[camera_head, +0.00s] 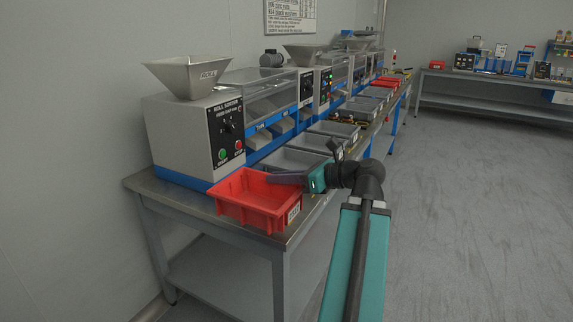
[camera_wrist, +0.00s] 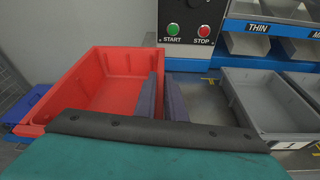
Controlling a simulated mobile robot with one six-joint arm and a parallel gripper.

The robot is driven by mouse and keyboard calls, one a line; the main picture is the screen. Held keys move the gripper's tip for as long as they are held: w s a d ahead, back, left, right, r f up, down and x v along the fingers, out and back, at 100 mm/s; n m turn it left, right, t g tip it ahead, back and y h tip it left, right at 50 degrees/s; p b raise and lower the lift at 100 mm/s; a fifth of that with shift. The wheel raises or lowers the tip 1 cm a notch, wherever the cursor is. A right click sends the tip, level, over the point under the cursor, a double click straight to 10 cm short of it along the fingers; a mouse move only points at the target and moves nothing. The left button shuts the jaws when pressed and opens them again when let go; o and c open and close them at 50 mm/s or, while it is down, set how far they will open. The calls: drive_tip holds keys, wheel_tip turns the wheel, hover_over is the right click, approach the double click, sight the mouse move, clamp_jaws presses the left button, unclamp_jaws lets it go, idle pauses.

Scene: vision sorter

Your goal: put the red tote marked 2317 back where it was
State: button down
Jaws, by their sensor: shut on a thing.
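My gripper (camera_head: 275,178) reaches in from the right and is shut on the tote's right wall. In the wrist view the two dark fingers of my gripper (camera_wrist: 161,88) straddle that wall, and the tote (camera_wrist: 105,92) lies left of them. I cannot tell whether the tote rests on the bench or hangs just above it.
Grey totes (camera_head: 292,160) line the steel bench (camera_head: 165,185) to the right; the nearest (camera_wrist: 270,98) carries a label. A blue part (camera_wrist: 30,108) shows left of the tote. The floor (camera_head: 470,210) is clear.

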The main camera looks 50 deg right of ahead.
drive_tip(key=shift+w+d+r+p, duration=0.1)
drive_tip(key=shift+w+d+p, duration=0.4)
drive_tip(key=shift+p, duration=2.95)
drive_tip(key=shift+w+d+p, duration=0.15)
drive_tip(key=shift+d+p, duration=0.2)
drive_tip(key=shift+p, duration=0.65)
drive_tip(key=w+d+p, duration=0.1)
drive_tip(key=p, duration=0.5)
drive_tip(key=shift+d+p, duration=0.3)
drive_tip(key=shift+p, duration=0.05)
drive_tip(key=w+d+f+b, duration=0.1)
drive_tip(key=w+d, duration=0.5)
drive_tip(key=d, duration=0.2)
drive_tip(key=shift+w+d+f, duration=0.15)
drive_tip(key=shift+d+f, duration=0.2)
drive_tip(key=shift+f+b, duration=0.3)
drive_tip(key=shift+f, duration=1.45)
drive_tip(key=shift+f, duration=0.1)
drive_tip(key=c, duration=1.8)
unclamp_jaws()
